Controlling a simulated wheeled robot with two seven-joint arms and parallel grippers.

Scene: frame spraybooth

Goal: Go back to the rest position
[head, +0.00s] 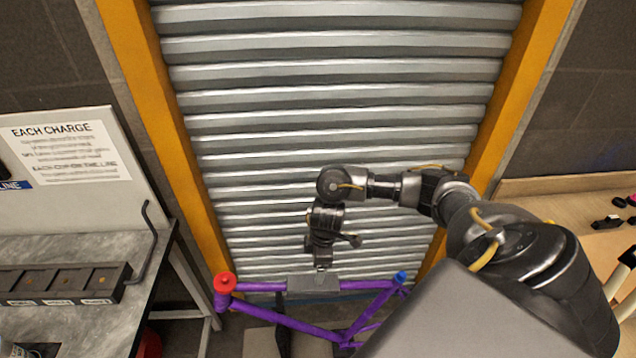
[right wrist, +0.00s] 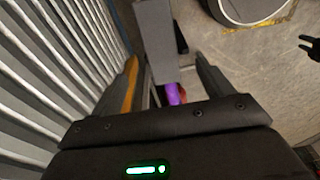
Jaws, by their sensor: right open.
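A purple bike frame (head: 285,322) hangs low in the middle of the head view, with a red cap (head: 225,284) on its left end and a blue cap (head: 400,277) on its right end. A grey block (head: 313,284) sits over its top tube. My right gripper (head: 322,262) points down just above the block. In the right wrist view its fingers (right wrist: 168,75) stand apart, with a grey post (right wrist: 153,40) and a piece of purple tube (right wrist: 175,93) showing between them. I cannot tell whether the fingers touch anything. My left gripper is not in view.
A ribbed metal shutter (head: 330,110) between orange posts stands behind the frame. At the left is a workbench (head: 70,250) with a dark slotted rack (head: 65,283) and a sign board (head: 65,150). A wooden surface (head: 570,205) with small dark items is at the right.

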